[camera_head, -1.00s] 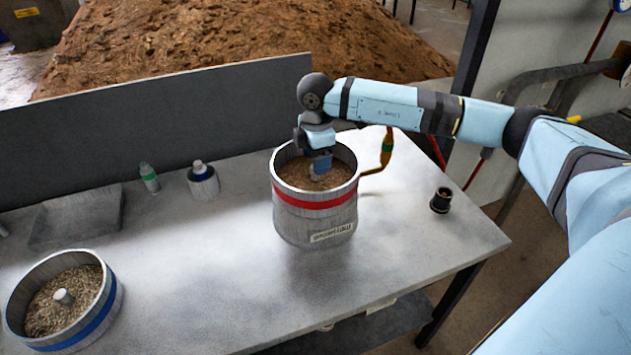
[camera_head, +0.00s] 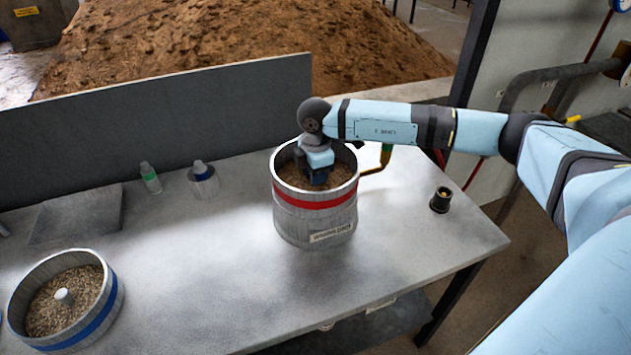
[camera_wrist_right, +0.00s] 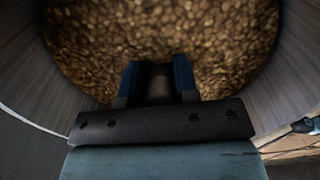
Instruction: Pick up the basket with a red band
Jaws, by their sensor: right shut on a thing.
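The basket with a red band (camera_head: 300,222) stands upright on the grey table (camera_head: 215,255), filled with brown grain. A label is on its front. My right gripper (camera_head: 318,182) reaches down inside the basket at its middle. In the right wrist view its blue fingers (camera_wrist_right: 158,80) are closed around a short grey post (camera_wrist_right: 159,88) in the middle of the grain. The post is mostly hidden by the gripper. The basket seems to rest on the table. My left gripper is not in view.
A basket with a blue band (camera_head: 93,325) and a centre knob stands at the front left. A green-labelled bottle (camera_head: 150,178), a small pot (camera_head: 203,184) and a flat grey tray (camera_head: 78,215) are behind. A black cup (camera_head: 441,200) stands at right.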

